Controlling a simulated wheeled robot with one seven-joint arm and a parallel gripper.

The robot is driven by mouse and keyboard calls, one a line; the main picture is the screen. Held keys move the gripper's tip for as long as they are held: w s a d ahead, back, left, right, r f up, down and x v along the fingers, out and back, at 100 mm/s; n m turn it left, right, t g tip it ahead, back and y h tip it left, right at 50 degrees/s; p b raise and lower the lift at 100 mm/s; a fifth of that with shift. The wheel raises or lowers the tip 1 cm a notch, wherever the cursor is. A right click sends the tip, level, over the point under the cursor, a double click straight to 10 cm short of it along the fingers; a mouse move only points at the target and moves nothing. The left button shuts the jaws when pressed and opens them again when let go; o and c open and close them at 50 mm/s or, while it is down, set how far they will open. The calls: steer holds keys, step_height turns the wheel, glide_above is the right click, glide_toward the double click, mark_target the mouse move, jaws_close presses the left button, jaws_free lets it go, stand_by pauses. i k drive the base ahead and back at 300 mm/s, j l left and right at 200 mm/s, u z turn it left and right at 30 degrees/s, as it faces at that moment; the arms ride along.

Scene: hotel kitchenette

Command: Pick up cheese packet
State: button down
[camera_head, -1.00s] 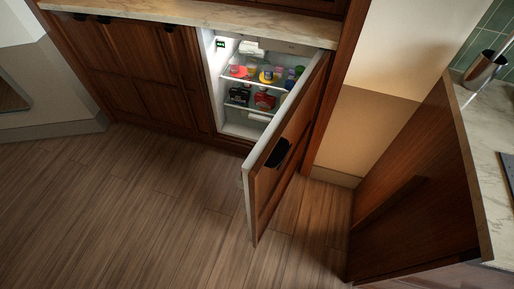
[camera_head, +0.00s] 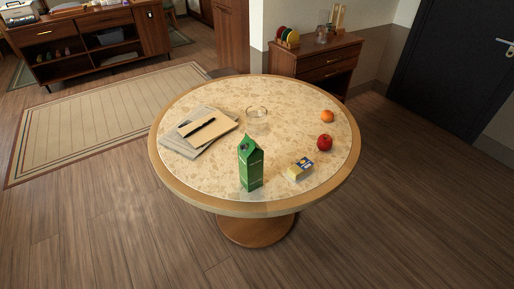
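A small yellow, white and blue packet (camera_head: 300,168), which looks like the cheese packet, lies on the round table (camera_head: 192,195) near its front right edge. It is to the right of a green carton and in front of a red apple, apart from both. My gripper does not show in the current view.
A green carton (camera_head: 250,165) stands upright near the table's front. A red apple (camera_head: 325,142), an orange fruit (camera_head: 327,116), a clear glass bowl (camera_head: 257,115) and papers with a pen (camera_head: 205,129) share the tabletop. Open wood floor (camera_head: 85,225) lies in front and left.

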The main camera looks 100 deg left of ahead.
mark_target(302, 169)
steer(key=u, duration=2)
steer(key=i+j+z, duration=0.15)
steer(key=j, duration=0.2)
steer(key=i+j+z, duration=0.15)
steer(key=j, duration=0.2)
steer(key=j+z, duration=0.2)
steer(key=j, duration=0.2)
steer(key=i+j+z, duration=0.15)
steer(key=j, duration=0.25)
